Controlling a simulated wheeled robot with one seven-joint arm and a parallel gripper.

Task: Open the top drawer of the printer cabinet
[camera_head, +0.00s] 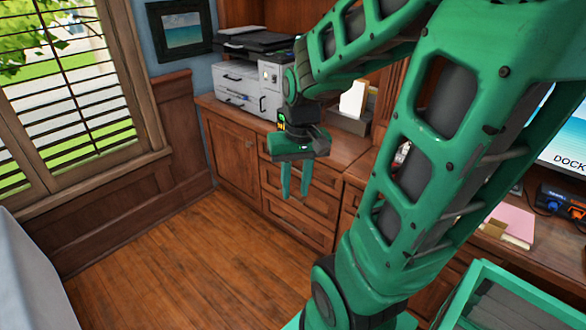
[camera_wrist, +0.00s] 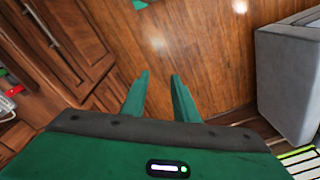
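The printer cabinet (camera_head: 231,151) is brown wood, with a panelled door on its left and a stack of drawers on its right. Its top drawer (camera_head: 324,176) lies just under the countertop and looks closed; my gripper hides part of it. My green gripper (camera_head: 295,194) hangs in front of the drawers with its fingers pointing down. In the wrist view the two fingers (camera_wrist: 160,76) are apart with nothing between them, over the floor. Drawer fronts with metal handles (camera_wrist: 41,25) show at the left of that view; which drawers they are, I cannot tell.
A grey printer (camera_head: 243,84) stands on the cabinet. A desk with a monitor (camera_head: 568,140) is at the right. Wooden floor (camera_head: 185,255) is clear in front of the cabinet. A window (camera_head: 75,95) is at the left. A grey object (camera_wrist: 290,80) shows right in the wrist view.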

